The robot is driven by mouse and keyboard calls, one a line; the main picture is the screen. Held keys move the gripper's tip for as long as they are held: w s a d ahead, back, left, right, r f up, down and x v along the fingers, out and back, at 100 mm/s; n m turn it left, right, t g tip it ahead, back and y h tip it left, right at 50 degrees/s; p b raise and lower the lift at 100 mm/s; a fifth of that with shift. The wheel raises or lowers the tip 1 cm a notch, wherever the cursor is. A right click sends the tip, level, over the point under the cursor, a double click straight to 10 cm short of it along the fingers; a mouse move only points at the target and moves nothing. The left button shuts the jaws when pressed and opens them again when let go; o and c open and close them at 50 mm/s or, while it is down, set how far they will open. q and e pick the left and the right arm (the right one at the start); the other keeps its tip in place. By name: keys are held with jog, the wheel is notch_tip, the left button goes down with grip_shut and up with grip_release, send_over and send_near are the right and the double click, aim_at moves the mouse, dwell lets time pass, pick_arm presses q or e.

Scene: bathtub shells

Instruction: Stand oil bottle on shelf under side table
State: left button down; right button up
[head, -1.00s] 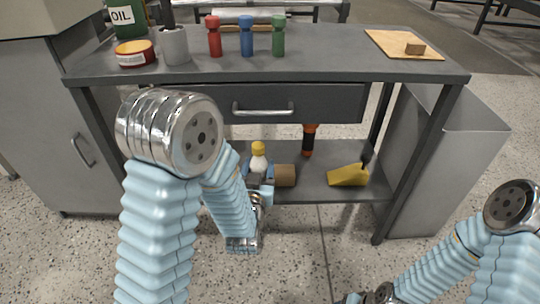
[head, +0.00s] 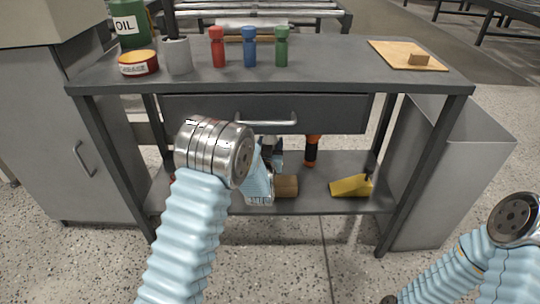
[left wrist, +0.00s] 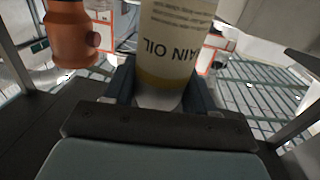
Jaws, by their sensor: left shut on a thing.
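The oil bottle (left wrist: 172,45), pale with a dark "AIN OIL" label, is between the two fingers of my left gripper (left wrist: 160,92), which is shut on it. In the head view, my left gripper (head: 272,150) is under the drawer, over the lower shelf (head: 312,195) of the grey side table (head: 330,72). The bottle is mostly hidden there behind my arm. I cannot tell whether its base touches the shelf. My right arm shows at the lower right of the head view; its gripper is out of view.
On the shelf are a brown block (head: 286,186) close to my left wrist, an orange and black tool (head: 311,150) behind, and a yellow wedge (head: 351,186) to the right. The orange tool also shows in the left wrist view (left wrist: 70,38). A grey bin (head: 455,180) stands at right.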

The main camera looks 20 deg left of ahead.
pick_arm(q)
jog(key=shift+f+b, duration=0.35)
jog(key=shift+f, duration=1.65)
jog(key=shift+f, duration=0.2)
jog(key=shift+c, duration=1.8)
grip_release()
jog(key=shift+r, duration=0.2)
jog(key=s+d, duration=0.1)
jog(key=s, duration=1.1)
jog(key=shift+d, duration=0.4)
